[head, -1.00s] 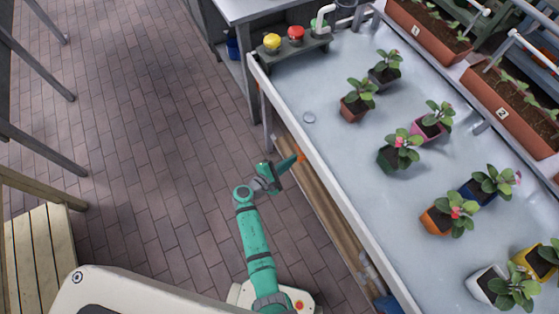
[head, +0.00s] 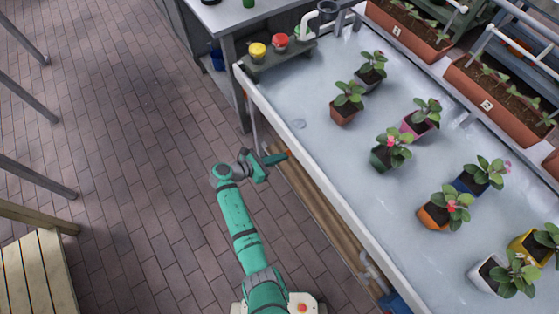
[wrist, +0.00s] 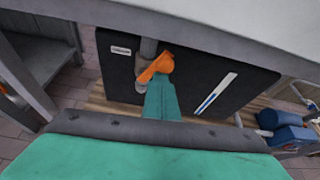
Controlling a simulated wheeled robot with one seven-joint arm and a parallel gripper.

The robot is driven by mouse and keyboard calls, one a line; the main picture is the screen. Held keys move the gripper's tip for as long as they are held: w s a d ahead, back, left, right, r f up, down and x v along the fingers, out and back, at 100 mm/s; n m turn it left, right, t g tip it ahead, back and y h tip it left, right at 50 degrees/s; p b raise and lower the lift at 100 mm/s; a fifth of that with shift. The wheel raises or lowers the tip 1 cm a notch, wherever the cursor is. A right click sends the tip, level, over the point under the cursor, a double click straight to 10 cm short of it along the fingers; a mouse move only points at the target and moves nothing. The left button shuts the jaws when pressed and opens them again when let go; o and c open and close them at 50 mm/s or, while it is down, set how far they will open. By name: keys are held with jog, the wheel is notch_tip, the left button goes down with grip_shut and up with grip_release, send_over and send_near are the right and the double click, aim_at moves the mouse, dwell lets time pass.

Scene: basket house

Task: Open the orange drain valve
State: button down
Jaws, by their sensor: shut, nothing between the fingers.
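The orange drain valve (wrist: 155,67) sits on a grey pipe in front of a black tank under the table, in the wrist view. In the head view my gripper (head: 284,157) points right, at the table's side.
The black tank (wrist: 205,75) has a pale gauge strip. The white-rimmed table (head: 330,195) overhangs it and carries several potted plants. A wooden shelf (head: 318,205) runs below. A blue pump-like part (wrist: 285,130) is at the right. The brick floor at left is clear.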

jog(key=shift+w+a+r+n+g+h, duration=0.2)
jog(key=shift+w+a+n+g+h, duration=0.15)
jog(key=shift+n, duration=0.2)
jog(key=shift+w+a+r+n+g+h, duration=0.15)
jog(key=shift+w+n+g+h, duration=0.1)
jog(key=shift+w+n, duration=0.25)
jog(key=shift+w+a, duration=0.1)
jog(key=shift+a, duration=0.05)
jog(key=shift+r, duration=0.1)
jog(key=s+a, duration=0.6)
jog(key=a, duration=0.1)
jog(key=shift+a+r, duration=0.15)
jog(key=shift+a, duration=0.25)
dwell(0.7)
